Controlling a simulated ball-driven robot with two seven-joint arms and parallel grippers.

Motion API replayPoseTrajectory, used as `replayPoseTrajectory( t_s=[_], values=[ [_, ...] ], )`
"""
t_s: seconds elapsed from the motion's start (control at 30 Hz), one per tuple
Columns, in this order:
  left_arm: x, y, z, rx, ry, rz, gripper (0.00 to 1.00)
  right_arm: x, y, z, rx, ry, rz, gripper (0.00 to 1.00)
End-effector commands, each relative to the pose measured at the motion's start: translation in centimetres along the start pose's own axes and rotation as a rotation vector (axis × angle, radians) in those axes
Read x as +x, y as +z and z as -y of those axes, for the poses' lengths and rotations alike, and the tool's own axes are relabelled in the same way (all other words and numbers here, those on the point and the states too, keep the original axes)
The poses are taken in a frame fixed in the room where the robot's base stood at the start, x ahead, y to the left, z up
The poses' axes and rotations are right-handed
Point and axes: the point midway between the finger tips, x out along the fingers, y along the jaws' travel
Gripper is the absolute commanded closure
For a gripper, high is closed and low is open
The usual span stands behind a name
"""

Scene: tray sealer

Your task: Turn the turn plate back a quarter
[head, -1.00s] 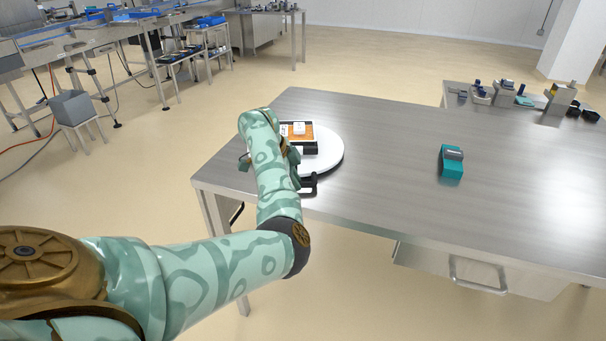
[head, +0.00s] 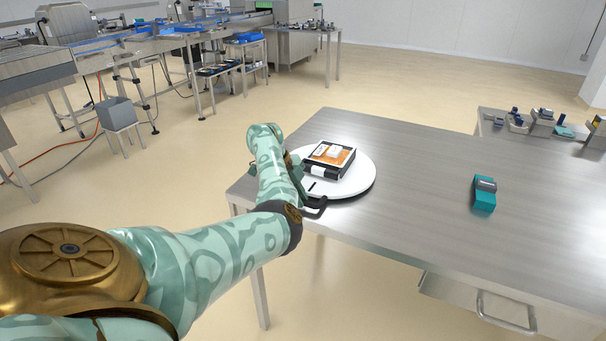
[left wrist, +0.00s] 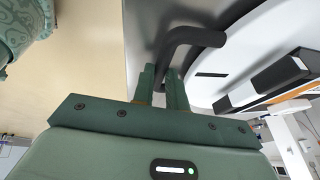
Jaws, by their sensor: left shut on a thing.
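The turn plate (head: 357,184) is a white round disc near the left end of the steel table. A black-edged tray with orange contents and white pieces (head: 330,158) sits on it. A black handle (head: 316,208) sticks out at the plate's front edge; it also shows in the left wrist view (left wrist: 193,37). My left gripper (left wrist: 160,85) is shut on the handle, its two green fingers on either side of the bar. In the head view my left arm hides most of this gripper. My right gripper is in neither view.
The steel table (head: 420,190) is mostly bare right of the plate. A teal and grey device (head: 484,193) lies there. A drawer with a handle (head: 505,310) hangs under the table. A side bench (head: 545,135) with small tools stands at the far right.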

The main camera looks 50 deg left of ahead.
Motion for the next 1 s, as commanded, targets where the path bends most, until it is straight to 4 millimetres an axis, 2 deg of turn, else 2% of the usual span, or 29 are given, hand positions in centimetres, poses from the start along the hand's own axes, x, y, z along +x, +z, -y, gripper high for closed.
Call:
replayPoseTrajectory(
  t_s=[0.53,0.57,0.6,0.63,0.9,1.0],
  values=[
    [-0.21,0.41,0.02,0.013,0.004,0.003,1.00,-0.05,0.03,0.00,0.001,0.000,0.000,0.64],
    [-0.22,0.42,0.02,0.013,0.004,0.004,0.80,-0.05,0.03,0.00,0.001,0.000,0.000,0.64],
    [-0.22,0.42,0.03,0.013,0.003,0.004,0.69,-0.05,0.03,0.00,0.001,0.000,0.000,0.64],
    [-0.22,0.41,0.03,0.013,0.003,0.003,0.64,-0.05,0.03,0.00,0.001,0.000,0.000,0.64],
    [-0.22,0.30,0.03,0.012,0.004,0.001,0.64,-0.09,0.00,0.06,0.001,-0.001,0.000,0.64],
    [-0.99,0.25,0.07,0.011,0.003,0.001,0.64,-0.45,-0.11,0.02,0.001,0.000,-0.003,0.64]
  ],
)
